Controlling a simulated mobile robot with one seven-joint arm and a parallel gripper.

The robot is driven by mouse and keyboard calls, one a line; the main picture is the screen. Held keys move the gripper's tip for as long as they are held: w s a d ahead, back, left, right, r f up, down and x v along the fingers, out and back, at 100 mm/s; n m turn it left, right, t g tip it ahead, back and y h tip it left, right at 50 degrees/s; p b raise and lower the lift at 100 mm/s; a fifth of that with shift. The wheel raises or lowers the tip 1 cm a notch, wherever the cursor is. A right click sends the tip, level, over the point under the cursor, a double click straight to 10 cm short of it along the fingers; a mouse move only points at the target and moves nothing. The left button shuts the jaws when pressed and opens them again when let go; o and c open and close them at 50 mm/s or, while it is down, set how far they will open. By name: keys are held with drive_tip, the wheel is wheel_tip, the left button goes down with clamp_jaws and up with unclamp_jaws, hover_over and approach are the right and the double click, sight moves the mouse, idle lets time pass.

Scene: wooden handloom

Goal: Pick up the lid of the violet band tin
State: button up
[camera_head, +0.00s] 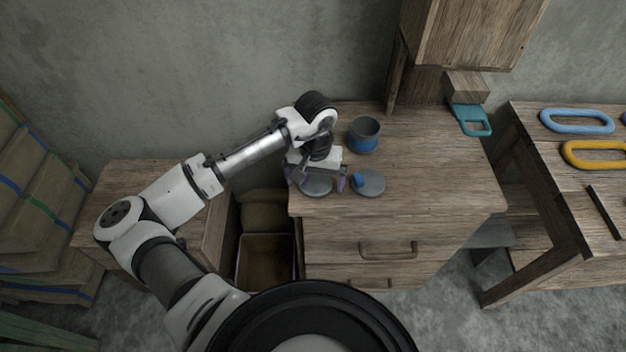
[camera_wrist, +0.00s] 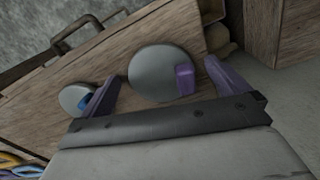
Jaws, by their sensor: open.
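A round grey lid with a violet knob (camera_wrist: 150,70) lies below my gripper in the wrist view. Its grey edge also shows in the head view (camera_head: 316,188), partly covered by my gripper. My gripper (camera_head: 315,180) is open, with its violet fingers apart. In the wrist view the fingers (camera_wrist: 162,72) stand on either side of the lid, with nothing held. The knob sits toward the right finger in that view. I cannot make out the violet band tin itself; my gripper and arm hide part of the tabletop.
A second grey lid with a blue knob (camera_head: 371,188) lies right of my gripper. A grey tin with a blue band (camera_head: 363,137) stands behind it. A teal handled tool (camera_head: 473,122) lies at the back right. The front right of the cabinet top (camera_head: 440,180) is clear.

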drive_tip(key=c, duration=1)
drive_tip(key=shift+r, duration=0.15)
drive_tip(key=shift+c, duration=0.2)
